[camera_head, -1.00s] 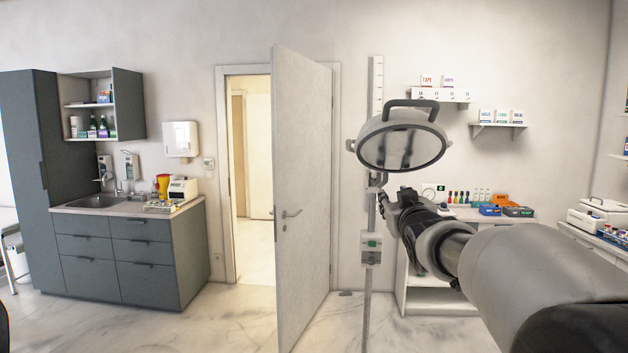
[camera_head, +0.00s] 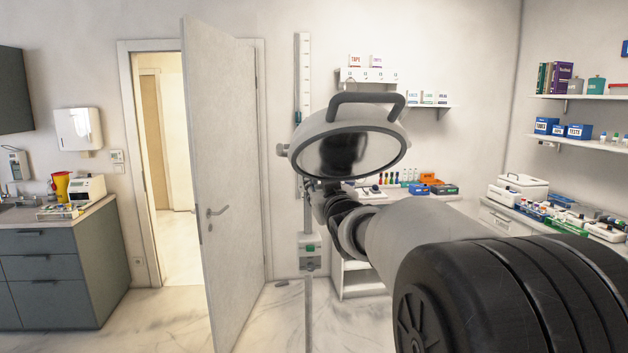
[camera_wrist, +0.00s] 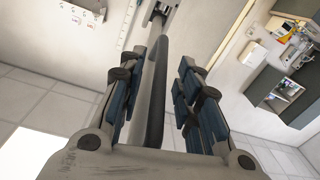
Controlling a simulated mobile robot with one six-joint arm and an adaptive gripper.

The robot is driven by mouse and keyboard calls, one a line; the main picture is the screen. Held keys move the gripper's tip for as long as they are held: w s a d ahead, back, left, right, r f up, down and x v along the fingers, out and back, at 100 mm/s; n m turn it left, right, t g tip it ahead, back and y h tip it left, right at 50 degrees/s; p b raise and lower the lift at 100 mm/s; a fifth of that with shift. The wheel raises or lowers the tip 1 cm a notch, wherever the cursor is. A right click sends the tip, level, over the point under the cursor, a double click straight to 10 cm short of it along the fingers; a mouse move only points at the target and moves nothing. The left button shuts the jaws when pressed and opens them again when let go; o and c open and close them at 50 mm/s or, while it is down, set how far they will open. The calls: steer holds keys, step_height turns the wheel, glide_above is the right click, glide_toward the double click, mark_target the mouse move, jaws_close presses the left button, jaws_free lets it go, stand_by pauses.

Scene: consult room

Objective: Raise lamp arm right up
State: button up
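The lamp has a round, pale head (camera_head: 345,128) with a dark rim and a thick dark handle (camera_head: 366,99) arched over its top. It stands tilted in front of a slim pole (camera_head: 308,285). My arm reaches in from the lower right, and its wrist end is just below and behind the lamp head. The fingers are hidden there in the head view. In the wrist view my gripper (camera_wrist: 174,55) is open, its blue-padded fingers apart. A long grey bar with a dark edge (camera_wrist: 157,95), seemingly part of the lamp, runs between them. I cannot tell whether it touches a finger.
An open white door (camera_head: 225,200) stands left of the lamp. A white cabinet (camera_head: 357,285) with bottles and boxes on top is behind it. Wall shelves (camera_head: 585,97) and a counter with boxes are at the right. A grey drawer unit (camera_head: 60,275) is at the far left.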

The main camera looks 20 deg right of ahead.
steer(key=shift+w, duration=0.3)
steer(key=shift+s, duration=0.15)
jaws_close()
stand_by(0.6)
